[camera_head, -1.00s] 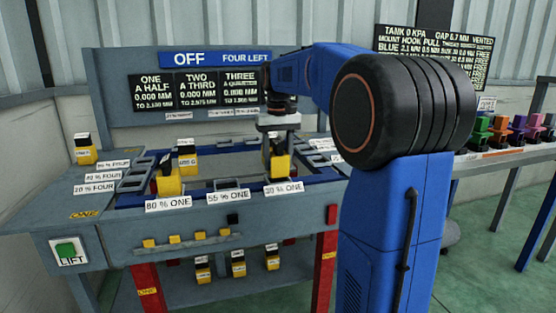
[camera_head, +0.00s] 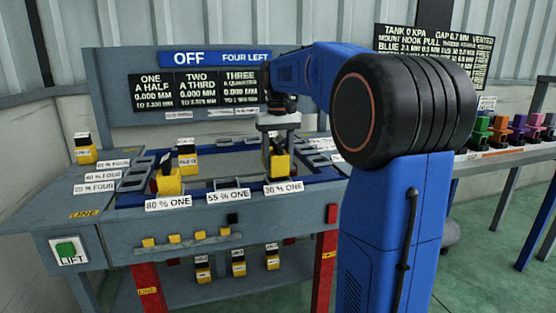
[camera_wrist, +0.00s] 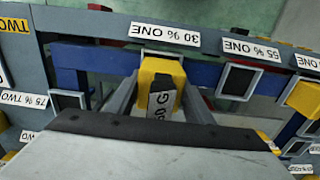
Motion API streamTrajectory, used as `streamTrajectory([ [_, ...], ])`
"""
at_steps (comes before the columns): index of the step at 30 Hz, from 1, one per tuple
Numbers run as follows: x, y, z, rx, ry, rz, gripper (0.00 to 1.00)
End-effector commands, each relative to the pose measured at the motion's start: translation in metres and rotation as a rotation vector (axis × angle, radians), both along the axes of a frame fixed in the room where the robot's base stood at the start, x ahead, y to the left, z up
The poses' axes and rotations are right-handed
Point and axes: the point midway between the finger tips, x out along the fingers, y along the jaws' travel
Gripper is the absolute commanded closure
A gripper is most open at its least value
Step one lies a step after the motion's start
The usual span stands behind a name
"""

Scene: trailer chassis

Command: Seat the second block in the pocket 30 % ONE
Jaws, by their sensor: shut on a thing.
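My gripper (camera_head: 279,136) is shut on a yellow block with a black top (camera_head: 280,166), at the near edge of the blue frame behind the "30 % ONE" label (camera_head: 283,187). In the wrist view, the two fingers straddle the same block (camera_wrist: 162,72), whose top tag is partly readable as "50 G". The block lies right by the "30 % ONE" label (camera_wrist: 165,35), upright as far as I see. The pocket under it is hidden, so I cannot tell how deep the block sits.
Another yellow block (camera_head: 170,183) stands at the "80 % ONE" label. The pocket at "55 % ONE" (camera_wrist: 239,80) looks empty. More yellow blocks stand at the frame's back left (camera_head: 187,160) and on the left table (camera_head: 85,152). A green LIFT button (camera_head: 67,249) is at the front left.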

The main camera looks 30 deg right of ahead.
Motion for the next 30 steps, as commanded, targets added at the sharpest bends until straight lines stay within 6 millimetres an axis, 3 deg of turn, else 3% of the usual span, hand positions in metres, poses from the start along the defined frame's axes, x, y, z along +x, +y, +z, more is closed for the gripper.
streamTrajectory([
  [30,0.000,0.000,-0.011,-0.001,-0.002,0.000,1.00],
])
